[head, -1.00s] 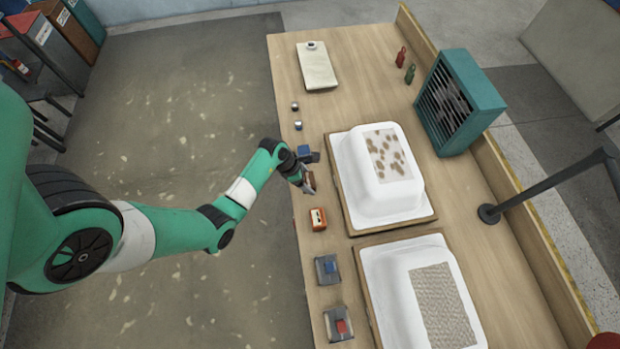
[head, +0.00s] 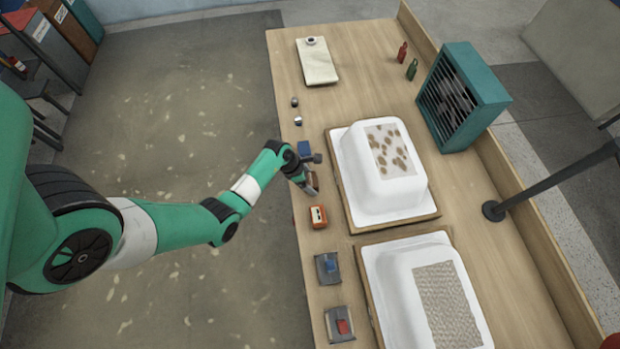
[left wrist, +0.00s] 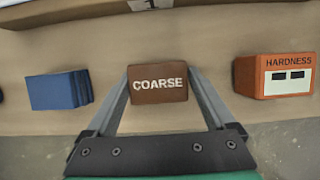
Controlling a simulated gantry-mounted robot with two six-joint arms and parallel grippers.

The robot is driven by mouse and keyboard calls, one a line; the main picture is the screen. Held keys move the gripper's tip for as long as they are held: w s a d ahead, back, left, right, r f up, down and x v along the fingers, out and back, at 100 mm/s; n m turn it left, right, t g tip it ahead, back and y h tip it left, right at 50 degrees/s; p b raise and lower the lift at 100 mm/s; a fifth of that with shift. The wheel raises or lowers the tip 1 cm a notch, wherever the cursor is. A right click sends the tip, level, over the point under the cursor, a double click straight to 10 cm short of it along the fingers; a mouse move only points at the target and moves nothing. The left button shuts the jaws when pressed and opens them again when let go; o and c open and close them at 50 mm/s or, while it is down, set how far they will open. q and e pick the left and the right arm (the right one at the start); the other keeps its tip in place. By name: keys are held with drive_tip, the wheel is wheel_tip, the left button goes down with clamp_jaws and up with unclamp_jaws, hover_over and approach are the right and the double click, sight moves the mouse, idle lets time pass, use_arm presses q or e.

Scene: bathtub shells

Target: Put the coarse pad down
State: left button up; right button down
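The coarse pad (left wrist: 158,84), a brown block with the white word COARSE, sits between the fingertips of my left gripper (left wrist: 158,80) in the left wrist view. Both fingertips meet its sides, so the gripper looks shut on it. In the head view my left gripper (head: 312,186) is low at the bench's left edge, beside the upper white tub shell. The pad is small and partly covered there; I cannot tell whether it touches the bench. My right gripper is not in view.
A blue block stack (left wrist: 60,90) and an orange HARDNESS meter (left wrist: 275,76) flank the pad. Two white tub shells, the upper (head: 402,195) and lower (head: 395,290), stand on boards. Dark trays with a blue block (head: 328,266) and red block (head: 341,325) lie nearer. A teal fan box (head: 480,90) stands behind.

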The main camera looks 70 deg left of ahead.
use_arm(q)
drive_tip(key=shift+a, duration=0.1)
drive_tip(key=shift+r, duration=0.15)
drive_tip(key=p+v, duration=0.5)
drive_tip(key=v, duration=0.7)
drive_tip(key=shift+w, duration=0.1)
